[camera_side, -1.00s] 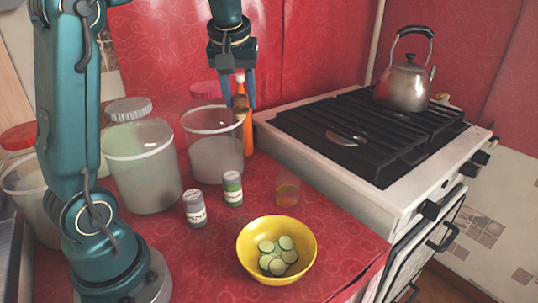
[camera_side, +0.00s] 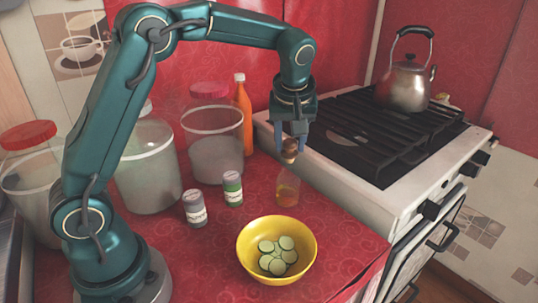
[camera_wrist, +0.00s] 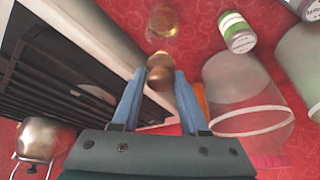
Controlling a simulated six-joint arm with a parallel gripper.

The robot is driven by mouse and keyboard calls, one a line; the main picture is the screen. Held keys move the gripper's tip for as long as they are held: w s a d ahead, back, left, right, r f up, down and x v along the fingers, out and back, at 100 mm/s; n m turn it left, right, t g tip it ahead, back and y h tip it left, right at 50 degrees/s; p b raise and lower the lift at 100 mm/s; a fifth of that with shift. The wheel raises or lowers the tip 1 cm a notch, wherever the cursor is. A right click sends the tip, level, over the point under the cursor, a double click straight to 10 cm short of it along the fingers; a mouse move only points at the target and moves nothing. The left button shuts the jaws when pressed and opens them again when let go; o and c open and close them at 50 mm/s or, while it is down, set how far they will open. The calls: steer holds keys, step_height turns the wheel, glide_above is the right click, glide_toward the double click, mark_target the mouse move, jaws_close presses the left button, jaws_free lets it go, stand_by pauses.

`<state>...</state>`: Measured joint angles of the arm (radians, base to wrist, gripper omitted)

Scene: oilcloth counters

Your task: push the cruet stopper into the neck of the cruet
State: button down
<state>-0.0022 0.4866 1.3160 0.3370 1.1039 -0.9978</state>
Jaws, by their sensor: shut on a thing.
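The cruet (camera_side: 287,192) is a small clear bottle with amber liquid, upright on the red counter; it also shows at the top of the wrist view (camera_wrist: 162,24). My gripper (camera_side: 291,146) points down above it, shut on the brown cruet stopper (camera_side: 290,157). In the wrist view the stopper (camera_wrist: 160,72) sits between the blue fingertips (camera_wrist: 159,75). The stopper is just above the cruet's mouth, roughly in line with it. I cannot tell whether it touches the neck.
A yellow bowl of cucumber slices (camera_side: 246,252) is in front. Two small jars (camera_side: 195,210) (camera_side: 232,192) stand left of the cruet. Big clear tubs (camera_side: 215,150) and an orange bottle (camera_side: 243,115) are behind. The stove (camera_side: 390,200) with a kettle (camera_side: 405,85) is right.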

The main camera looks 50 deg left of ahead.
steer(key=shift+f, duration=1.1)
steer(key=shift+f, duration=0.2)
steer(key=shift+c, duration=2.1)
jaws_free()
steer(key=shift+r, duration=0.15)
steer(key=v, duration=1.1)
steer(key=s+d+f+m+t+h, duration=0.1)
steer(key=s+f+m, duration=0.1)
steer(key=s+m, duration=0.3)
steer(key=s+d+f+m+t+h, duration=0.1)
steer(key=s+m, duration=0.4)
steer(key=s, duration=0.8)
steer(key=shift+s+d+f+t+h, duration=0.25)
steer(key=shift+d+f+t+h, duration=0.15)
steer(key=shift+d+f+h, duration=0.55)
